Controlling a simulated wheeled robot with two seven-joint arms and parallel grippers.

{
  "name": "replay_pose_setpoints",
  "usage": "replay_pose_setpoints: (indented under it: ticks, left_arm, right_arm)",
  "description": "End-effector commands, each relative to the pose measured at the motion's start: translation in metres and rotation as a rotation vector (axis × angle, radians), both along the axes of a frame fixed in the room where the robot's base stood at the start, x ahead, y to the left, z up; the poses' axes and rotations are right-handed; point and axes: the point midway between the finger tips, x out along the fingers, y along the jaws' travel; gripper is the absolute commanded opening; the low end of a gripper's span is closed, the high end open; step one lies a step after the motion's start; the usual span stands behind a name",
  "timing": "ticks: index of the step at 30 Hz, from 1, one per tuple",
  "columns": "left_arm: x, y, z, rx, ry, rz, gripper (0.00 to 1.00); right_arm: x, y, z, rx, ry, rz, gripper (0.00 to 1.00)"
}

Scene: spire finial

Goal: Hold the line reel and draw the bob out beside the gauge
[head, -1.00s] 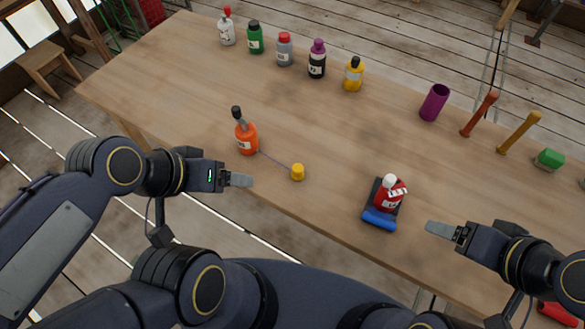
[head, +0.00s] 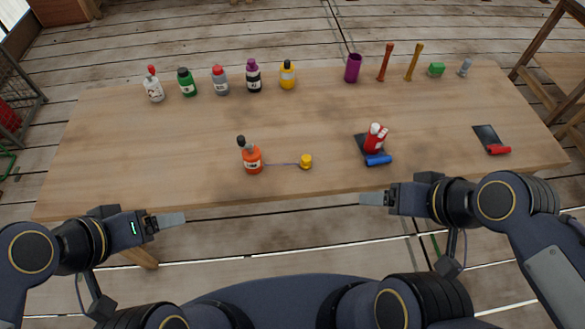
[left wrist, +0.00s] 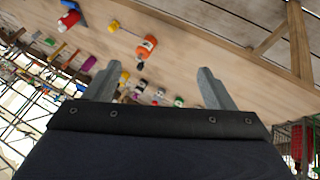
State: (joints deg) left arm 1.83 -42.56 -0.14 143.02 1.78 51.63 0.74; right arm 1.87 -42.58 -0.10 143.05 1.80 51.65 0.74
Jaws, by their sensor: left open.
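The reel (left wrist: 147,47) and bob (left wrist: 114,25) also show in the left wrist view. My left gripper (head: 182,219) is open and empty, in front of the table edge, left of the reel. My right gripper (head: 363,199) is at the front edge, right of the bob, apart from everything; its jaw opening is unclear. I cannot tell which thing is the gauge.
A red bottle (head: 375,138) with a white top stands on a dark pad with a blue roll (head: 378,160). Another dark pad (head: 487,135) with a red roll lies right. Several bottles, a purple cup (head: 353,68) and sticks line the back. The table's middle is clear.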

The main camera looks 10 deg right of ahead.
Motion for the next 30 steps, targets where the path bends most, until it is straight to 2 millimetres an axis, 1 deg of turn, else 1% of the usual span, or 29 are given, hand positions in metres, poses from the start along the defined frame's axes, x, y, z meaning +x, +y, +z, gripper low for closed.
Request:
replay_pose_setpoints:
  ticks: [7, 9, 11, 14, 16, 20, 23, 26, 30]
  left_arm:
    - [0.0, 0.0, 0.0, 0.0, 0.0, 0.0, 0.77]
    - [0.0, 0.0, 0.0, -0.001, 0.002, 0.001, 0.71]
    - [0.001, -0.001, -0.001, -0.009, 0.01, 0.004, 0.71]
    - [0.008, -0.003, -0.003, -0.049, 0.048, 0.023, 0.71]
    - [0.016, -0.006, -0.006, -0.102, 0.097, 0.049, 0.71]
    - [0.043, -0.014, -0.014, -0.242, 0.229, 0.125, 0.71]
    - [0.068, -0.021, -0.024, -0.362, 0.343, 0.198, 0.71]
    - [0.096, -0.027, -0.037, -0.48, 0.455, 0.277, 0.71]
    - [0.137, -0.034, -0.063, -0.64, 0.614, 0.393, 0.71]
  right_arm:
    - [0.0, 0.0, 0.0, 0.0, 0.0, 0.0, 0.74]
    - [0.0, 0.0, 0.0, 0.0, 0.0, 0.0, 0.74]
    - [0.0, 0.0, -0.001, 0.0, 0.0, 0.0, 0.74]
    - [0.0, 0.0, -0.005, 0.0, 0.0, 0.0, 0.74]
    - [0.0, 0.0, -0.011, 0.0, 0.0, 0.0, 0.74]
    - [0.0, 0.0, -0.023, 0.0, 0.0, 0.0, 0.74]
    - [0.0, 0.0, -0.033, 0.0, 0.0, 0.0, 0.74]
    - [0.0, 0.0, -0.042, 0.0, 0.0, 0.0, 0.74]
    - [0.0, 0.0, -0.055, 0.0, 0.0, 0.0, 0.74]
